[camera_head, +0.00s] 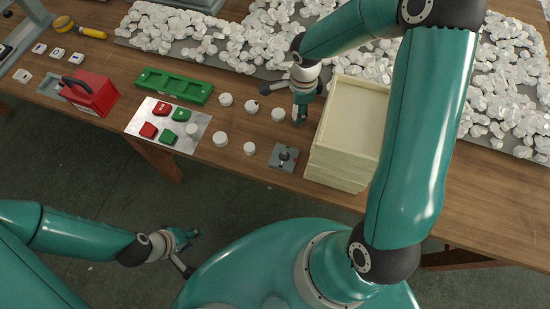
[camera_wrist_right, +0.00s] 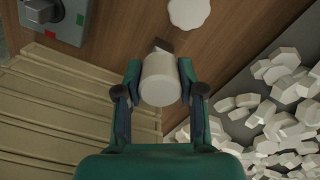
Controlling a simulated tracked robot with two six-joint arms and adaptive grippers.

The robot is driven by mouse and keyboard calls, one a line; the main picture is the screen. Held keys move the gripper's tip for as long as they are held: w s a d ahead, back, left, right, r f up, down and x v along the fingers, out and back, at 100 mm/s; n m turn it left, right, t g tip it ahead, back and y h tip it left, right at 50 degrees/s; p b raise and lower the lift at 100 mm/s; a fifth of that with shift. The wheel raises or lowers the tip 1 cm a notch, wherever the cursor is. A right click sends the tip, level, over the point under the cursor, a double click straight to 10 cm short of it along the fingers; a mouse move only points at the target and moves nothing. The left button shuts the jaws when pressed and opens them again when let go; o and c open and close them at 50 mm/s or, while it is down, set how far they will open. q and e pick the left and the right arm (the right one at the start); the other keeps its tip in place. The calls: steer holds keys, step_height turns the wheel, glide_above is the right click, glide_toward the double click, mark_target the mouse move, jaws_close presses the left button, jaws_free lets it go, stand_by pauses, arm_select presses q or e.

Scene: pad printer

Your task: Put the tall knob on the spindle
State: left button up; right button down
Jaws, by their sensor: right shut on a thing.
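The tall knob (camera_wrist_right: 159,80), a plain off-white cylinder, is between the fingers of my right gripper (camera_wrist_right: 158,88), which are shut on it. In the head view my right gripper (camera_head: 298,112) points down over the table, left of the stacked trays, and hides the knob. The knob's height above the wood is hard to tell. The spindle (camera_head: 285,156) stands up from a small grey block near the table's front edge, below my right gripper in the picture. The block also shows at top left in the right wrist view (camera_wrist_right: 62,22). My left gripper (camera_head: 192,252) is open and empty, off the table.
Several loose white knobs (camera_head: 220,139) stand left of the grey block. Stacked cream trays (camera_head: 338,165) stand just right of it. A white plate (camera_head: 135,125) with red and green parts, a green holder (camera_head: 172,86) and a red box (camera_head: 92,94) lie left. White pieces cover the back.

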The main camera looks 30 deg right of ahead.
steer(key=c, duration=1.4)
jaws_free()
steer(key=shift+c, duration=0.2)
jaws_close()
steer(key=shift+r+p, duration=1.45)
steer(key=shift+r, duration=2.1)
